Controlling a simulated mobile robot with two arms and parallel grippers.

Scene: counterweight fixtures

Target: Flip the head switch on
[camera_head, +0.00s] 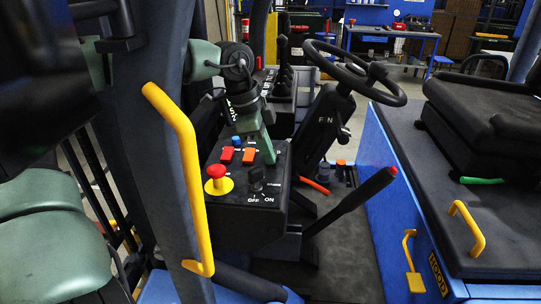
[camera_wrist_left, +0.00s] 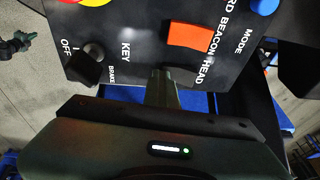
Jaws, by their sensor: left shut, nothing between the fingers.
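The black control panel (camera_head: 235,218) faces me in the middle of the head view and fills the top of the left wrist view (camera_wrist_left: 125,20). My left gripper (camera_head: 269,159) is shut and empty, with its tips at the right end of the rocker row. In the left wrist view the fingertips (camera_wrist_left: 161,76) are low over the panel, beside the printed word HEAD. An orange rocker (camera_wrist_left: 188,38) lies beside the BEACON label.
A red stop button (camera_head: 216,171) on a yellow base and a black key knob (camera_head: 257,178) sit low on the panel. A blue button (camera_head: 236,140) is above the rockers. A yellow grab bar (camera_head: 186,160), steering wheel (camera_head: 353,70) and black lever (camera_head: 350,200) stand around.

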